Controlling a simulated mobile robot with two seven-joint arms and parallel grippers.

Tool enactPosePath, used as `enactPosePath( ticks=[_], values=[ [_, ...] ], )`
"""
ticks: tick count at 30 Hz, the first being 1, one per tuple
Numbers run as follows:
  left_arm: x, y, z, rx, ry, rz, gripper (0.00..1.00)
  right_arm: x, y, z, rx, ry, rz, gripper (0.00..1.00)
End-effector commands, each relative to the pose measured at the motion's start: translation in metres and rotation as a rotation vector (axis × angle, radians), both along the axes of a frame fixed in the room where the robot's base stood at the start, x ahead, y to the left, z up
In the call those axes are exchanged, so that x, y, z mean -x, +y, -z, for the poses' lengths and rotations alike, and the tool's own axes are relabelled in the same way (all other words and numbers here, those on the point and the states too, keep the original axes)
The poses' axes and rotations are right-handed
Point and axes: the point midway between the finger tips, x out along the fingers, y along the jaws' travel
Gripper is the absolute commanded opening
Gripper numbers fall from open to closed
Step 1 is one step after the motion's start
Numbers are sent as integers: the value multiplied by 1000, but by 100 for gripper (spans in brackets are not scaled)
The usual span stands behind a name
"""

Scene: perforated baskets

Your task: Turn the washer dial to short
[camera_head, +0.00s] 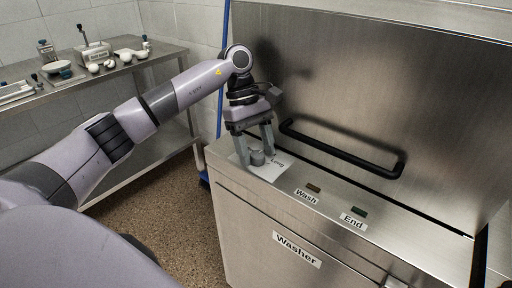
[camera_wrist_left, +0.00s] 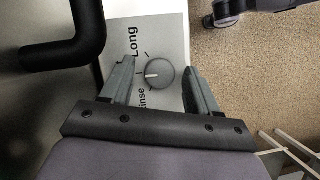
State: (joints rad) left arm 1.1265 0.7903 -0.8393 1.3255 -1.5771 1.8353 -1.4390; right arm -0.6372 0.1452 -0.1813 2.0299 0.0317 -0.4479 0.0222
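The washer dial (camera_head: 257,157) is a small grey round knob on a white label plate at the left end of the washer's top ledge. In the left wrist view the dial (camera_wrist_left: 158,74) has a pale pointer mark toward the left, between the printed words "Long" and "Rinse"; no "Short" word shows. My left gripper (camera_head: 256,158) points down over the dial with its fingers apart, one on each side. In the left wrist view the left gripper (camera_wrist_left: 158,82) shows gaps between the fingers and the dial. My right gripper is in neither view.
A black bar handle (camera_head: 342,150) runs along the washer (camera_head: 270,225) behind the dial. A steel table (camera_head: 115,72) with dishes stands at the left.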

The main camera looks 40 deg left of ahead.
Motion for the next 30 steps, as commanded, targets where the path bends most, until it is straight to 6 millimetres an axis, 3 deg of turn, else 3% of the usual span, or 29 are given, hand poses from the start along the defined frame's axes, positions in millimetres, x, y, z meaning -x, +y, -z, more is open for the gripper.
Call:
enactPosePath(
  ticks=[5,18,30],
  values=[
    [-1,2,-5,0,-2,-1,60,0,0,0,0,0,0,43],
    [-9,24,-62,0,-1,0,60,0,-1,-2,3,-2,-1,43],
    [-9,26,-66,0,0,0,60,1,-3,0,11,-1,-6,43]
  ],
)
